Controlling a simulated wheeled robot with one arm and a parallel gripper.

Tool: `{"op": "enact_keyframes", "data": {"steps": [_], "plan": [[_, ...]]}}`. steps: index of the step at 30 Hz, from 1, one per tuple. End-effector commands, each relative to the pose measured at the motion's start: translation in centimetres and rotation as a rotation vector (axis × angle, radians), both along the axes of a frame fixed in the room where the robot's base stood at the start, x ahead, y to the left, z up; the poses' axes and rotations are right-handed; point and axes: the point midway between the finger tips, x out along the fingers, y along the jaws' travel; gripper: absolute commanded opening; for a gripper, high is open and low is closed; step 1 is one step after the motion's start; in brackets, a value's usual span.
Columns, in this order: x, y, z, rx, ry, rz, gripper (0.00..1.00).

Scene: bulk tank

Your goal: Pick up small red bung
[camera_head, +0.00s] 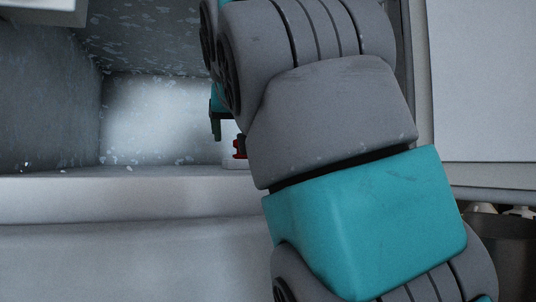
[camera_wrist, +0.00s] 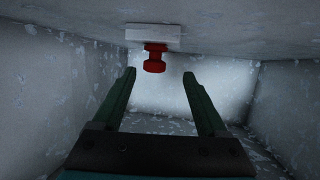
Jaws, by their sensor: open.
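The small red bung (camera_wrist: 154,60) shows in the wrist view at the upper middle, just below a pale block (camera_wrist: 153,37) that it seems to meet. In the head view only a bit of the red bung (camera_head: 240,147) shows, largely hidden behind my arm. My gripper (camera_wrist: 160,73) is open and empty. Its two dark green fingers point toward the bung, one to each side in the picture. I cannot tell how far the fingertips are from it. In the head view part of a finger of my gripper (camera_head: 216,124) shows above and left of the bung.
Grey speckled tank walls (camera_wrist: 50,85) close in on both sides of my gripper. A white ledge (camera_head: 120,198) runs along the tank's near edge in the head view. A pale flat panel (camera_head: 485,80) stands at right, with a dark container (camera_head: 510,240) below it.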

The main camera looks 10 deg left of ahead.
Motion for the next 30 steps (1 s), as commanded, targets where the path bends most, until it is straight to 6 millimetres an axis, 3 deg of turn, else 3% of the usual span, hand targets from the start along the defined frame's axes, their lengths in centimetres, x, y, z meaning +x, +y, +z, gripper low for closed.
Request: {"op": "enact_keyframes", "data": {"steps": [12, 21, 30], "plan": [[4.3, 0.8, -1.5, -0.001, 0.0, 0.0, 0.76], [4.9, 1.0, -1.8, 0.0, 0.0, 0.0, 0.76], [4.9, 1.0, -1.8, 0.0, 0.0, 0.0, 0.44]]}}
